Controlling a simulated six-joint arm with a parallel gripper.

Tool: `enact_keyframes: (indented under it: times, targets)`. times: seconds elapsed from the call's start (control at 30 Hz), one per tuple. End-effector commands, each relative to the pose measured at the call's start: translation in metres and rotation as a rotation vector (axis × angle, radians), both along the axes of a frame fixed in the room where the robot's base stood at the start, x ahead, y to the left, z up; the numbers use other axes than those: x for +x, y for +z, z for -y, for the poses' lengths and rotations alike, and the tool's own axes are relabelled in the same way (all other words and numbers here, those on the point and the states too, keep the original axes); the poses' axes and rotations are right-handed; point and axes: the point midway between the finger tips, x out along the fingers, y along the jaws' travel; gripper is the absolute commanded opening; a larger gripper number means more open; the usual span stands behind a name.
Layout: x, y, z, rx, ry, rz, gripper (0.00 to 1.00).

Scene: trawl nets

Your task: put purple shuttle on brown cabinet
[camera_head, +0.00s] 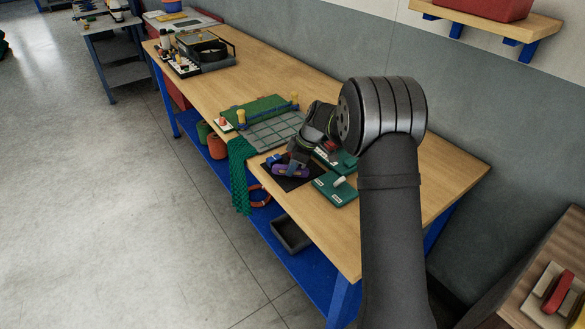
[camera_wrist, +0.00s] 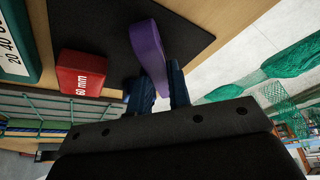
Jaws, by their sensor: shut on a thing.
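The purple shuttle (camera_head: 290,171) is at the dark mat (camera_head: 299,186) on the workbench's front edge. In the wrist view the purple shuttle (camera_wrist: 147,45) runs from over the mat (camera_wrist: 100,22) down between my fingers. My gripper (camera_head: 294,160) is shut on it; its blue fingers also show in the wrist view (camera_wrist: 160,88). I cannot tell whether the shuttle touches the mat. A brown cabinet (camera_head: 500,301) stands at the lower right, apart from the bench, with a red piece on pale pieces on top.
A red "60 mm" block (camera_wrist: 82,73) lies beside the shuttle. Green gauge pieces (camera_head: 337,190) lie right of the mat. A gridded board (camera_head: 275,130) and green netting (camera_head: 240,175) are to the left. A wall shelf (camera_head: 480,17) is above. The bench's right end is clear.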

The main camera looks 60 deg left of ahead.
Motion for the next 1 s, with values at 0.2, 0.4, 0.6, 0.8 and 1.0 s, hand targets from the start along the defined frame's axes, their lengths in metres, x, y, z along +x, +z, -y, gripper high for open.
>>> enact_keyframes:
  times: [0.2,0.4,0.6,0.8,1.0]
  targets:
    - [0.000,-0.007,0.000,0.001,0.000,0.000,0.00]
    - [0.000,-0.010,0.000,0.000,-0.001,-0.001,0.00]
    - [0.000,-0.010,0.000,0.001,0.000,-0.001,0.39]
    - [0.000,-0.010,0.000,0.001,0.000,-0.001,0.39]
    - [0.005,0.007,0.004,0.003,0.000,0.002,0.39]
